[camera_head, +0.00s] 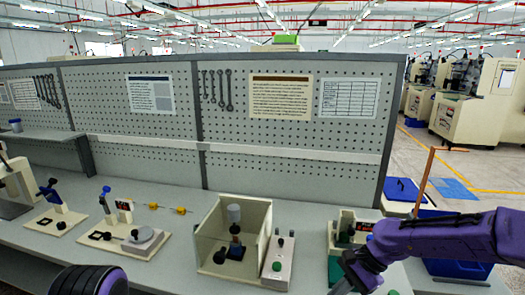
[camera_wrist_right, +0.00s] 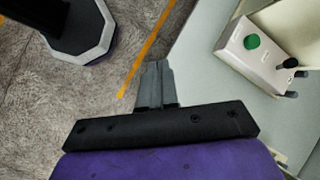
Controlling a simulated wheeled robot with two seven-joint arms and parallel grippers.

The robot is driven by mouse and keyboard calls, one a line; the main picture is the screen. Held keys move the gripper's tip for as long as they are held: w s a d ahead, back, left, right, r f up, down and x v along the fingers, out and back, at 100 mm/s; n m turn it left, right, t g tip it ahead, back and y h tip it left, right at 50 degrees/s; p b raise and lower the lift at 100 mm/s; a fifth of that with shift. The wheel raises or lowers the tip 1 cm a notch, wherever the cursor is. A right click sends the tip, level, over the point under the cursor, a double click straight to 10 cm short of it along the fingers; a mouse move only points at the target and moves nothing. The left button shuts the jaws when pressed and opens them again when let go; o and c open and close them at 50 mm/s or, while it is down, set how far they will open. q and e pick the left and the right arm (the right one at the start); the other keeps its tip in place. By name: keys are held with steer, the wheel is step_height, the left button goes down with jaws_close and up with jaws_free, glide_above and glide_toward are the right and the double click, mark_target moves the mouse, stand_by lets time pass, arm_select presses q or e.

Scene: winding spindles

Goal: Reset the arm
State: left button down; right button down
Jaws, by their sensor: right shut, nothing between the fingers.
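My right arm (camera_head: 435,235) is purple and comes in from the right in the head view. Its gripper (camera_head: 355,272) points down and left near the front right of the workbench. In the right wrist view the right gripper's fingers (camera_wrist_right: 157,70) are together with nothing between them. They are over the bench edge and the floor. Of my left arm only a dark rounded part with purple (camera_head: 90,281) shows at the bottom left of the head view. The left gripper is not in view.
The grey bench (camera_head: 175,262) holds an open-topped beige box (camera_head: 232,232), a control box with a green button (camera_head: 278,262), also in the wrist view (camera_wrist_right: 262,52), and small fixtures (camera_head: 138,240) at left. A pegboard (camera_head: 290,140) stands behind. A blue bin (camera_head: 455,268) is at right.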

steer(key=s+d+f+h+b, duration=0.15)
steer(key=s+f, duration=0.25)
steer(key=f, duration=0.5)
steer(key=s+f+t+h+b, duration=0.15)
steer(key=s+f, duration=0.25)
steer(key=f, duration=0.5)
steer(key=s+f+h+b, duration=0.15)
steer(key=s+f, duration=0.25)
steer(key=f, duration=0.5)
steer(key=s+d+f+n+t+h+b, duration=0.1)
steer(key=s+d+f+n+h+b, duration=0.1)
steer(key=s+d, duration=0.3)
steer(key=s+d+f+n+t+h+b, duration=0.1)
steer(key=s+d+f, duration=0.4)
steer(key=s, duration=0.9)
steer(key=n+h+b, duration=0.1)
steer(key=n+h, duration=0.1)
steer(key=shift+h, duration=0.35)
steer(key=shift+s+f, duration=0.1)
